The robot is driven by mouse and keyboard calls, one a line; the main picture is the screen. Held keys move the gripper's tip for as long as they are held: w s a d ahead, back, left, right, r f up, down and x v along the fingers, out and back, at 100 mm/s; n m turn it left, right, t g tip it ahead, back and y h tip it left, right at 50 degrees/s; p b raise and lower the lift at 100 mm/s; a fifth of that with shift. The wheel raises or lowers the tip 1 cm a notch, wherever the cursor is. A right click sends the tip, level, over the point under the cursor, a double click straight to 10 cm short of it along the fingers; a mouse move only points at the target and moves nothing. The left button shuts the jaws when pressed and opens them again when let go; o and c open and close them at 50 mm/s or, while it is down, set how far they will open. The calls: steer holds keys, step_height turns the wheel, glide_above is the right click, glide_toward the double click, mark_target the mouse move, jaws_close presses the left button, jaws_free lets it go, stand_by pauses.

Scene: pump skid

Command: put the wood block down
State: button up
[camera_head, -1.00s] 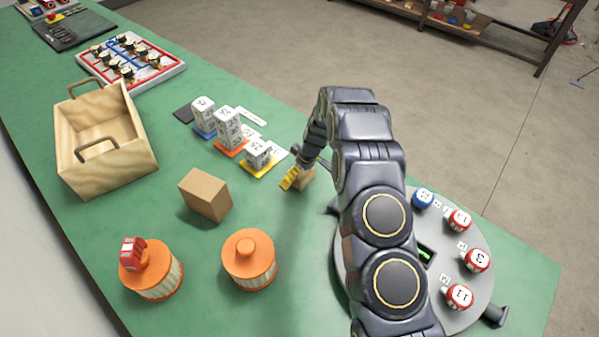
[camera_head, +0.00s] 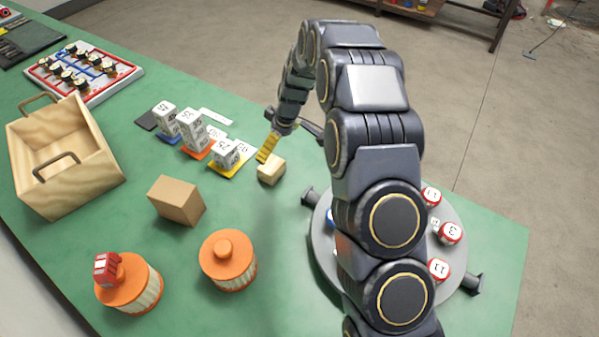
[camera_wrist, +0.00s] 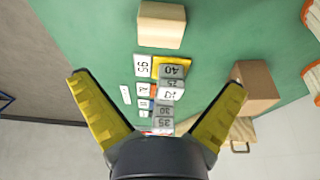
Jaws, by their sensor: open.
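The wood block (camera_head: 271,170), small and pale, rests on the green table in the head view, just right of the yellow mat with numbered blocks. In the wrist view the wood block (camera_wrist: 161,25) lies at the top, beyond and apart from the fingertips. My gripper (camera_head: 268,148) has yellow fingers and is just above and behind the block in the head view. In the wrist view my gripper (camera_wrist: 160,80) is spread wide with nothing between its fingers.
Stacked numbered blocks (camera_head: 192,133) stand close left of the wood block on coloured mats. A brown box (camera_head: 176,200), two orange-lidded jars (camera_head: 228,260) and a wooden crate (camera_head: 85,182) stand further left. A round grey turntable (camera_head: 325,245) with numbered caps is at right.

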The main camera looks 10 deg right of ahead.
steer(key=s+r+m+g, duration=0.2)
steer(key=s+r+m, duration=0.2)
steer(key=s+r, duration=1.15)
steer(key=s+d+r+m+g+h, duration=0.1)
steer(key=s+d+m, duration=0.1)
steer(key=s, duration=0.9)
steer(key=s+d+r+m+g+h, duration=0.1)
steer(key=s+r+m, duration=0.1)
steer(key=s, duration=1)
steer(key=shift+s+d+m, duration=0.3)
steer(key=shift+d+m, duration=0.05)
steer(key=shift+m, duration=0.25)
